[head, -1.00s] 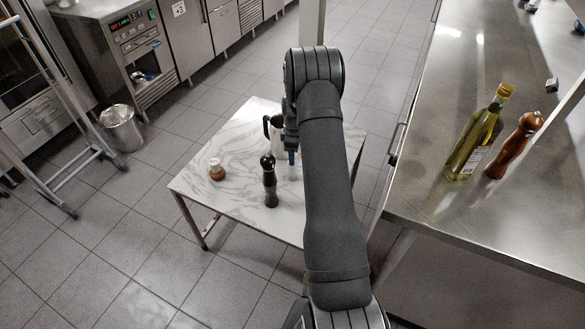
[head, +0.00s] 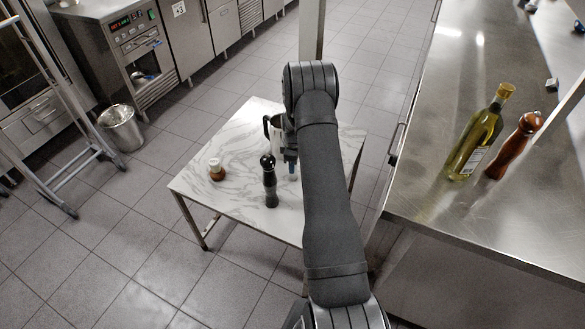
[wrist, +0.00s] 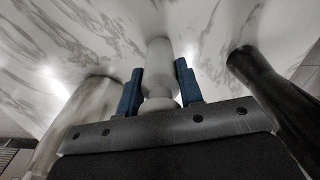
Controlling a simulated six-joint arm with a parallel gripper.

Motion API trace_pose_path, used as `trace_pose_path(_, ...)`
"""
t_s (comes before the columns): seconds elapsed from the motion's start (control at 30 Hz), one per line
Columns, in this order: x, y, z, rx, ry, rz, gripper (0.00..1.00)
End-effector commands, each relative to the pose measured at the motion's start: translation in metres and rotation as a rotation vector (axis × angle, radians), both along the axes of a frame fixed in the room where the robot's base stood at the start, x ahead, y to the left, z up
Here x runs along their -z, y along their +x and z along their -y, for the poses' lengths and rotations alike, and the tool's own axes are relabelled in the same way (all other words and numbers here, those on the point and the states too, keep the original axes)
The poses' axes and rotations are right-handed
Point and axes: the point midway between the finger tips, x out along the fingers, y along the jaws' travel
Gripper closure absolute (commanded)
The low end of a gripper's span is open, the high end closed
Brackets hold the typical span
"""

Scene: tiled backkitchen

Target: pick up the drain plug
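In the wrist view, the blue fingertips of my gripper (wrist: 160,88) stand apart, one on each side of a pale, rounded piece with a stem and a ball-like knob (wrist: 160,56). This piece is the likeliest drain plug, but its whole shape does not show. It stands on the white marble table, and I see no clear grip on it. In the head view my gripper (head: 291,164) is low over the table, partly hidden by my arm. The piece is mostly hidden there.
The steel counter (head: 420,150) at right holds an oil bottle (head: 475,140) and a wooden mill (head: 515,148).

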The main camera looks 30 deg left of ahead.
Motion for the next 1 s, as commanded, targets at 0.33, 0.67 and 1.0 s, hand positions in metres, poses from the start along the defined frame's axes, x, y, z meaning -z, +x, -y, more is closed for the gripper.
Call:
trace_pose_path(0.33, -0.002, 0.0, 0.0, 0.0, 0.0, 0.0, 0.9)
trace_pose_path(0.67, -0.038, 0.001, -0.001, 0.001, 0.001, 0.004, 0.9)
trace_pose_path(1.0, -0.084, 0.001, 0.072, 0.005, -0.001, 0.001, 0.9)
